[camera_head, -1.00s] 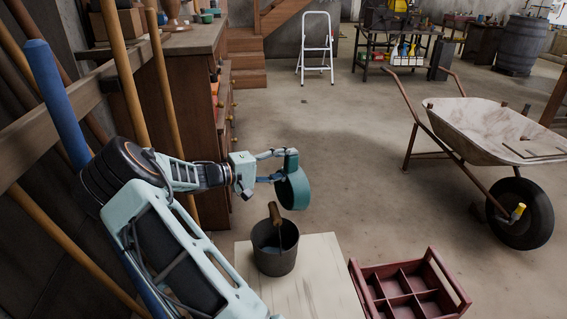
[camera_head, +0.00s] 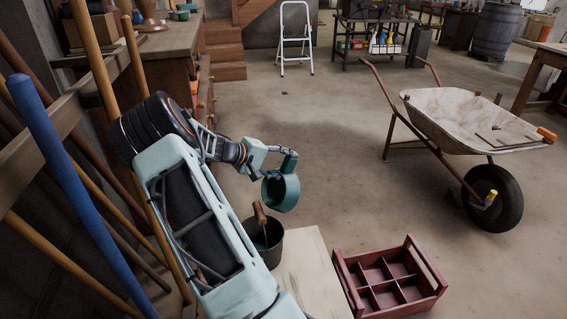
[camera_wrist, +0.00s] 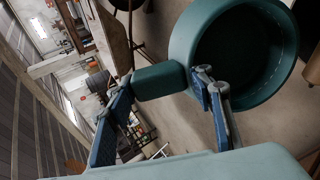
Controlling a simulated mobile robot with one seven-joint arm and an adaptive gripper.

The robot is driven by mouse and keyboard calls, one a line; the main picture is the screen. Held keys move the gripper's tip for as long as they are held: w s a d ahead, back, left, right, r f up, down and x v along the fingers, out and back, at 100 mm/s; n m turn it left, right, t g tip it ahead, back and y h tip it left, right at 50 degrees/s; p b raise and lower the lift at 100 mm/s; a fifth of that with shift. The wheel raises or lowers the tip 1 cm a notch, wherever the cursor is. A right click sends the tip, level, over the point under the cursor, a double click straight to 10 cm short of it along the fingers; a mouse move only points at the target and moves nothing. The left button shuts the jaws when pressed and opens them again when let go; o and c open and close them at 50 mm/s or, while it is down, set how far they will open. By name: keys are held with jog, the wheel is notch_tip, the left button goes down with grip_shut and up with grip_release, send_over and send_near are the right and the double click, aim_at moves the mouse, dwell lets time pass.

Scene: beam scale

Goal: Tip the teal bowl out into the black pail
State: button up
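The teal bowl (camera_head: 289,192) hangs in the air, tipped on its side, above and slightly right of the black pail in the head view. Its opening is turned partly toward the camera. My gripper (camera_head: 283,158) is shut on the bowl's block-like handle. The wrist view shows the bowl (camera_wrist: 180,48) with a dark inside where I see no contents, and the handle between the fingers (camera_wrist: 165,92).
A red divided crate (camera_head: 390,280) sits right of the pale tabletop. A wheelbarrow (camera_head: 460,118) stands farther right. Long poles, one blue (camera_head: 75,190), lean at the left beside my arm. A wooden workbench (camera_head: 165,45) is behind. The floor between is clear.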

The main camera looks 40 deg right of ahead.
jog(key=c, duration=0.9)
jog(key=shift+r+p, duration=1.9)
jog(key=shift+r, duration=1.65)
jog(key=shift+d+r+p, duration=0.1)
jog(key=shift+r+p, duration=0.1)
jog(key=shift+p, duration=0.2)
jog(key=y+p, duration=0.2)
jog(key=p, duration=0.2)
jog(key=shift+r, duration=0.1)
jog(key=shift+t+y+p, duration=0.3)
jog(key=shift+y+p, duration=0.3)
jog(key=shift+p, duration=0.5)
